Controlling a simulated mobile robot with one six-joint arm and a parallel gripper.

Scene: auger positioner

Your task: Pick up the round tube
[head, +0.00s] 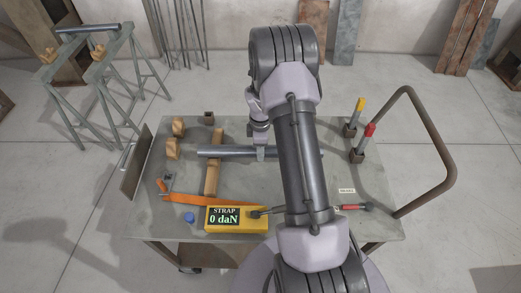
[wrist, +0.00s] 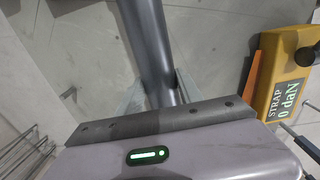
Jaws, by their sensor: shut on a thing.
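The round tube (head: 225,151) is a smooth grey metal tube. In the head view it lies level, left to right, over the table and crosses above a wooden bar (head: 211,180). My gripper (head: 261,153) is shut on it near its middle. In the wrist view the tube (wrist: 147,40) runs between the two fingers of my gripper (wrist: 158,92), one on each side. My arm hides part of the tube's right half; its right end shows just past the arm. I cannot tell whether the tube touches the bar or hangs clear of it.
The table (head: 140,222) also holds a yellow strap gauge (head: 237,225) reading 0 daN, an orange strap (head: 190,199), wooden blocks (head: 173,149) and red and yellow-topped tools (head: 369,131). A bent rail (head: 437,130) stands right. Trestles (head: 107,75) carrying another tube (head: 88,27) stand back left.

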